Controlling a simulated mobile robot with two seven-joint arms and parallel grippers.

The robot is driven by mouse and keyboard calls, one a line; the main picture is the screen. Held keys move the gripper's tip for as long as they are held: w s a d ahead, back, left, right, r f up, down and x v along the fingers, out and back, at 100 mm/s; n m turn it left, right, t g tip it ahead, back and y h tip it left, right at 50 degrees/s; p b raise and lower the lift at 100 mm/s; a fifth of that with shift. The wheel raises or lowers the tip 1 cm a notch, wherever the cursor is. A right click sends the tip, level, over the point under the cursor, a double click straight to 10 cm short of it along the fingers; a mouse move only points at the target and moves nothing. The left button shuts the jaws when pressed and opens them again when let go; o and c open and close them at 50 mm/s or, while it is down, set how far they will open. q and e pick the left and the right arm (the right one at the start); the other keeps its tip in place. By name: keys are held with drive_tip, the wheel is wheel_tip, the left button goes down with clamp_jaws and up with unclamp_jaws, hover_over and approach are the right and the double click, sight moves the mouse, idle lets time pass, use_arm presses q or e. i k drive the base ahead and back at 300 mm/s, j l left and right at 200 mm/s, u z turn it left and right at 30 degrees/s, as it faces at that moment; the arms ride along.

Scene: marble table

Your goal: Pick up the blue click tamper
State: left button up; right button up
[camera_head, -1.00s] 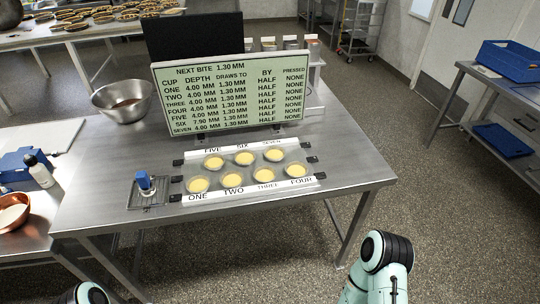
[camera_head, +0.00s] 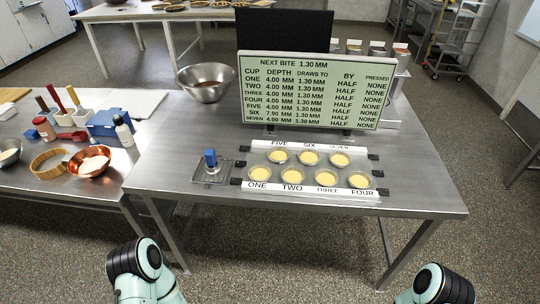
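The blue click tamper (camera_head: 210,159) stands upright on a small clear tray (camera_head: 198,178) at the left part of the steel table. To its right, several cups of pale yellow filling, one of them cup ONE (camera_head: 259,174), sit in two rows between label strips reading ONE to SEVEN. A sign (camera_head: 313,92) behind them lists depths for each cup, with NONE under PRESSED. Parts of my two arms show at the bottom left and bottom right, apart from the table. Neither of my grippers is in view.
A steel bowl (camera_head: 205,84) stands behind the tamper. A side table at the left holds a blue box (camera_head: 103,123), a white bottle (camera_head: 123,131) and a copper bowl (camera_head: 90,163). The steel table's front edge (camera_head: 300,204) is clear.

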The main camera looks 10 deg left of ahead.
sight(212, 166)
drive_tip(key=j+z, duration=0.15)
drive_tip(key=z, duration=0.95)
drive_tip(key=k+j+z, duration=0.1)
drive_tip(key=j+z, duration=0.25)
drive_tip(key=k+j+z, duration=0.1)
drive_tip(key=j+z, duration=0.25)
drive_tip(key=k+j+z, duration=0.1)
drive_tip(key=z, duration=0.2)
drive_tip(key=k+j, duration=0.05)
drive_tip(key=j, duration=0.05)
